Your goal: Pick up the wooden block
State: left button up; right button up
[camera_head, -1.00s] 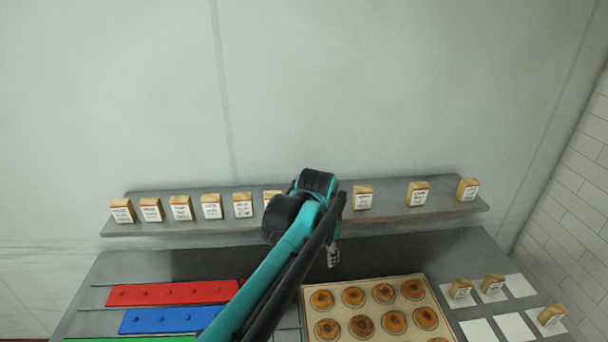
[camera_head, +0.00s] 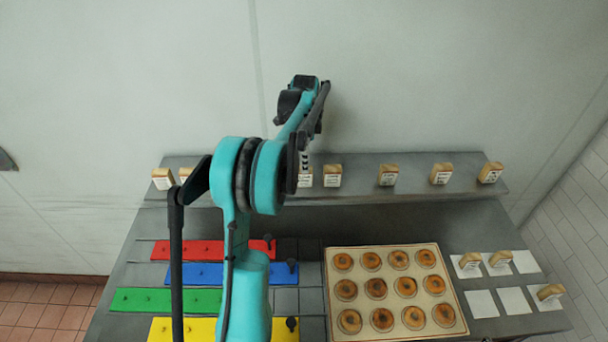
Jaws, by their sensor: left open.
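Several small wooden blocks with white printed labels stand in a row on the grey shelf (camera_head: 420,192). Those in view include blocks at the left end (camera_head: 163,179), near the middle (camera_head: 332,176) and to the right (camera_head: 388,175), (camera_head: 441,173), (camera_head: 490,172). My left gripper (camera_head: 304,160) hangs downward just over or in front of a middle block (camera_head: 305,180); contact cannot be told. It is open and mostly hidden behind my arm. My arm also hides part of the row. Three more wooden blocks (camera_head: 470,260), (camera_head: 500,258), (camera_head: 550,291) are on the table. My right gripper is not in view.
A tray of bagels (camera_head: 334,300) lies on the grey table. White squares (camera_head: 482,303) are to its right. Red (camera_head: 188,250), blue (camera_head: 203,274), green (camera_head: 150,300) and yellow (camera_head: 180,328) boards lie at the left. A plain wall (camera_head: 420,80) rises behind the shelf.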

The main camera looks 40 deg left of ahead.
aim_at(304, 177)
pick_arm(q)
jog(key=f, duration=0.5)
jog(key=shift+s+a+p, duration=0.1)
jog(key=shift+s+p, duration=0.1)
jog(key=shift+p, duration=0.1)
grip_shut()
jog(key=shift+r, duration=0.1)
